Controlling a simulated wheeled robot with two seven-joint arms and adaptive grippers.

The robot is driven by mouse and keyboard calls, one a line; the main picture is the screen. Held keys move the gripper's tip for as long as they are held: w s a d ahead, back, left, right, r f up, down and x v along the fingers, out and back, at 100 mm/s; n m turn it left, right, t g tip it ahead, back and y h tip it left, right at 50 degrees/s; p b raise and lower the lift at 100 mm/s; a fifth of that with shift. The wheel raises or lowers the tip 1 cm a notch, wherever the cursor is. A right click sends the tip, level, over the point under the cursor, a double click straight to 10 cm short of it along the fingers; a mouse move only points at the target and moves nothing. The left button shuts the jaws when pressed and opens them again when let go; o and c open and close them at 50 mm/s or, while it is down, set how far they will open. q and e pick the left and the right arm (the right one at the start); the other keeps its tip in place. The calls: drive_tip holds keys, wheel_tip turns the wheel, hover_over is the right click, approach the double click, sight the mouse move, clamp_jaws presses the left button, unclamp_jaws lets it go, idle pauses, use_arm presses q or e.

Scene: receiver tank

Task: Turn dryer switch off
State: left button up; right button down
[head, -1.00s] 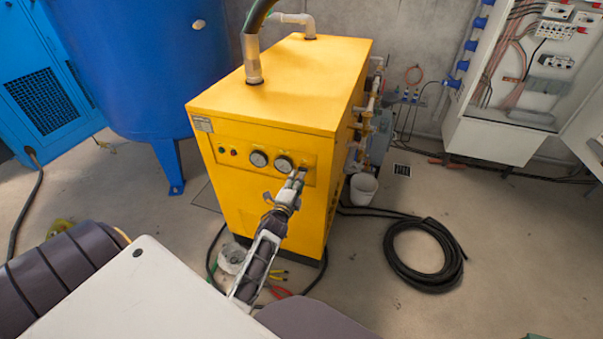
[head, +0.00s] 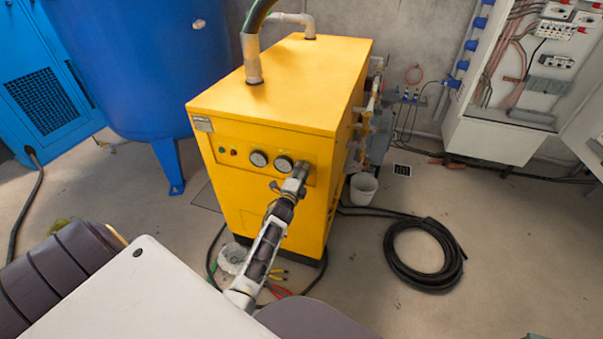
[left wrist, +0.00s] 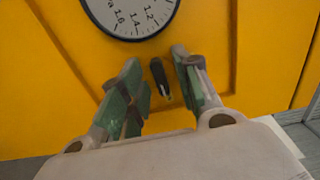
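The yellow dryer (head: 255,105) stands in the middle of the head view, with a front panel of small lights and two round gauges (head: 283,165). My left gripper (head: 289,180) is at the panel's right part, just below and right of the right gauge. In the left wrist view its two green-padded fingers (left wrist: 157,80) are open. A small black switch lever (left wrist: 160,80) shows between them, below a gauge (left wrist: 130,12), with visible gaps on both sides. In the head view the switch is hidden behind the gripper. My right gripper is not in view.
A blue tank (head: 140,70) stands left of the dryer, and an open electrical cabinet (head: 510,100) at the right. A coiled black hose (head: 425,250), a white bucket (head: 363,188) and pliers lie or stand on the floor around the dryer. Open floor lies to the right.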

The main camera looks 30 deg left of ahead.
use_arm(q)
clamp_jaws()
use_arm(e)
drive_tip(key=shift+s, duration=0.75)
